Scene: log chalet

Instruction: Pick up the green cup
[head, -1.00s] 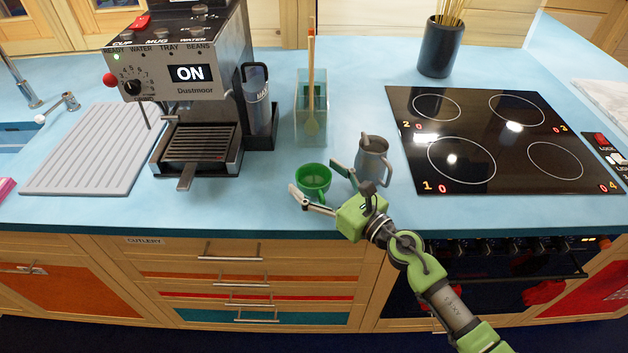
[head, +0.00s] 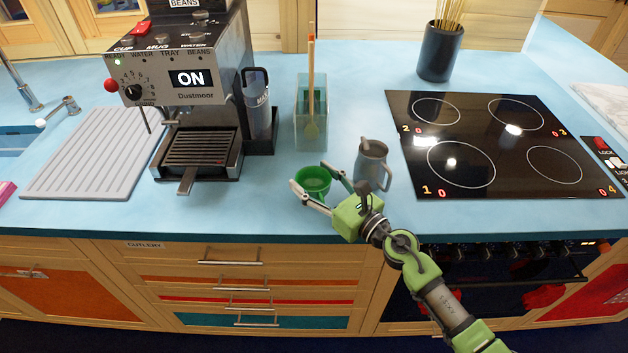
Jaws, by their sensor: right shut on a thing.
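The green cup (head: 313,180) stands upright on the blue counter, near its front edge, between the coffee machine and the hob. My right gripper (head: 312,184) reaches in from the lower right and is shut on the cup, with one finger on each side of it. The cup's handle is not clearly visible. My left gripper is not in view.
A grey-blue mug (head: 371,165) stands just right of the cup, close to my right gripper. A glass holder (head: 311,130) with wooden utensils is behind. The coffee machine (head: 195,100) is at left, the black hob (head: 500,140) at right. Counter left of the cup is clear.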

